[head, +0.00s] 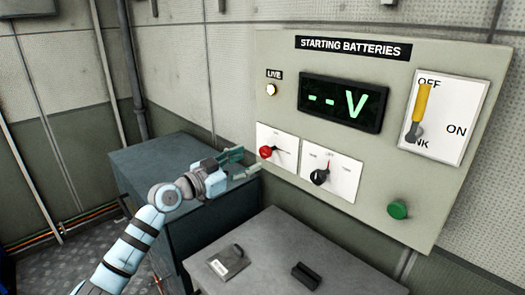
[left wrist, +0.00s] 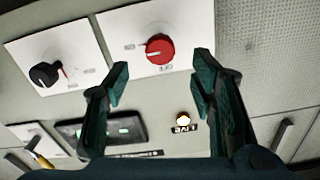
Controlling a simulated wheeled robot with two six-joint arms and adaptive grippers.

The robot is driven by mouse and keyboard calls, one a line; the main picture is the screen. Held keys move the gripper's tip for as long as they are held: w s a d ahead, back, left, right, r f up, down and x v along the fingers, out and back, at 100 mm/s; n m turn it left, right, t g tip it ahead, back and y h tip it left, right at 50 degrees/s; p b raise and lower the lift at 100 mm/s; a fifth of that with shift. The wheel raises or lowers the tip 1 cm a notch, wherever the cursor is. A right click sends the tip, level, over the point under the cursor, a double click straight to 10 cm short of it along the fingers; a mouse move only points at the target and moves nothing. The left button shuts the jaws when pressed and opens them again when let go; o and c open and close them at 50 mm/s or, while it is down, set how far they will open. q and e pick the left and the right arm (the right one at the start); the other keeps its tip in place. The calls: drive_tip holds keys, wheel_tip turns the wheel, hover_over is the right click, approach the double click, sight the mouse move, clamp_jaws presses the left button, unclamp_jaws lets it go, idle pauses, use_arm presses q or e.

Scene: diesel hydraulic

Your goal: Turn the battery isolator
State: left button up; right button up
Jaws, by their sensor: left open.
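A red rotary knob (head: 265,152) sits on a small white plate at the lower left of the starting batteries panel (head: 280,60). The plate's small lettering is too fine to read surely. A yellow-handled lever (head: 421,102) on a white plate marked OFF and ON stands at the panel's right; its handle points up toward OFF. My left gripper (head: 247,163) is open and empty, just left of the red knob. In the left wrist view the red knob (left wrist: 159,50) shows beyond and between the open fingertips (left wrist: 161,72), with no contact visible.
A black selector knob (head: 320,176) is right of the red one, and a green button (head: 398,210) is lower right. The display (head: 343,103) reads "--V"; the LIVE lamp (head: 271,90) glows. A grey bench (head: 285,240) with a black block (head: 305,274) lies below.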

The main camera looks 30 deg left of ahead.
sight(262, 154)
use_arm(q)
drive_tip(key=x, duration=0.7)
drive_tip(key=shift+w+f, duration=0.15)
drive_tip(key=shift+f, duration=0.05)
drive_tip(key=shift+r, duration=0.1)
use_arm(e)
drive_tip(key=shift+w+r, duration=0.15)
drive_tip(key=shift+w, duration=0.3)
use_arm(q)
drive_tip(key=shift+w, duration=0.1)
drive_tip(key=c, duration=1.1)
drive_tip(key=shift+c, duration=0.2)
